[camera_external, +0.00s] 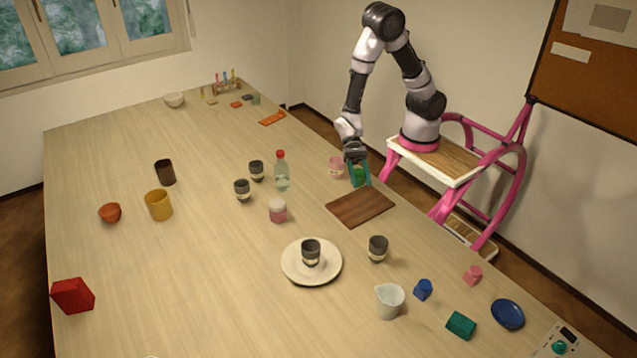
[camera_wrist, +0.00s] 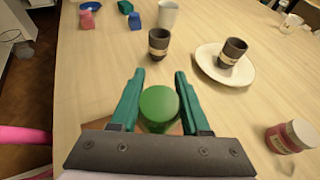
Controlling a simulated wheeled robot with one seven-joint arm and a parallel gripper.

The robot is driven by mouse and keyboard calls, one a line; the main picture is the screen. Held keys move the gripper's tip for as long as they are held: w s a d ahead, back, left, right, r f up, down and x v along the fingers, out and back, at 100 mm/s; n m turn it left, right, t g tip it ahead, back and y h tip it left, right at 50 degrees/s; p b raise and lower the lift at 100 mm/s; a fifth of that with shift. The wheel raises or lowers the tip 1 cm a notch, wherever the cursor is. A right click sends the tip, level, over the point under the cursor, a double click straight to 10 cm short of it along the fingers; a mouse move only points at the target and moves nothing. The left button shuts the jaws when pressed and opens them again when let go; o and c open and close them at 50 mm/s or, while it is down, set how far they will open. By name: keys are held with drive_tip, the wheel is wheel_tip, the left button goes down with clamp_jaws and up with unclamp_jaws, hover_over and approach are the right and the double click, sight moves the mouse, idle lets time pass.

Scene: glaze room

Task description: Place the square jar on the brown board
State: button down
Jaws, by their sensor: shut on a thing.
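My gripper (camera_external: 358,181) is shut on a green jar (camera_external: 358,174), which I take for the square jar. In the wrist view the jar's round green lid (camera_wrist: 159,104) sits between the teal fingers of my gripper (camera_wrist: 159,75); its body is hidden below the lid. The brown board (camera_external: 360,207) lies flat and bare on the table. The jar is at the board's far edge in the external view; I cannot tell whether it touches anything. Only a sliver of the board (camera_wrist: 175,129) shows in the wrist view.
A pink jar (camera_external: 336,167) stands close left of my gripper. A clear bottle (camera_external: 282,172) and a pink jar with a pale lid (camera_external: 278,211) are further left. A dark cup (camera_external: 377,249) and a plate (camera_external: 290,270) bearing another cup stand in front of the board.

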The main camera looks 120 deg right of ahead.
sight(363, 185)
drive_tip(key=f, duration=0.1)
drive_tip(key=s+f, duration=0.1)
drive_tip(key=f, duration=0.3)
drive_tip(key=shift+s+a, duration=0.35)
drive_tip(key=shift+n, duration=0.3)
drive_tip(key=shift+f, duration=2.35)
drive_tip(key=shift+f, duration=0.2)
drive_tip(key=shift+c, duration=1.9)
unclamp_jaws()
drive_tip(key=shift+r, duration=0.1)
